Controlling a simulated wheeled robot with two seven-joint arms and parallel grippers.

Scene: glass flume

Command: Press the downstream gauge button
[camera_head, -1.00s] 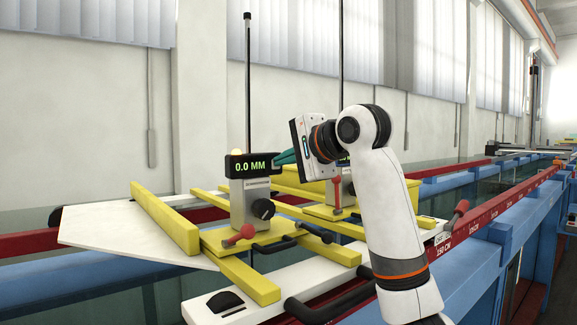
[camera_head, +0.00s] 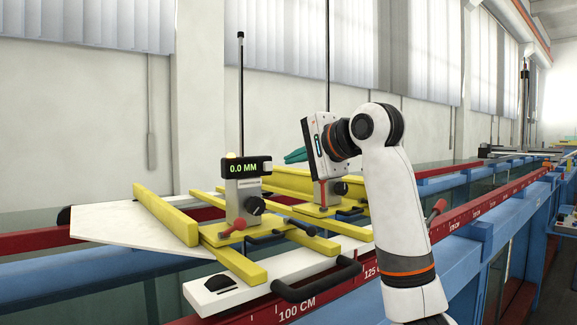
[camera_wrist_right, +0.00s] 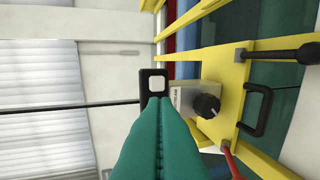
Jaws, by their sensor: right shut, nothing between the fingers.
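Two gauges stand on yellow frames. The left gauge (camera_head: 243,190) has a black display (camera_head: 243,168) reading 0.0 MM, with a pale square button (camera_head: 266,166) at its right end. The other gauge (camera_head: 322,190) is to the right, its upper part hidden by my right gripper. In the wrist view the shut fingers (camera_wrist_right: 160,118) point at a pale square button (camera_wrist_right: 156,83) on a black housing. My left gripper is not in view.
Yellow bars (camera_head: 165,215), black handles (camera_head: 318,282) and a white plate (camera_head: 130,222) lie around the gauges. Tall thin rods rise above them. A red rail (camera_head: 470,209) with centimetre marks runs along the blue flume frame. The wall is behind.

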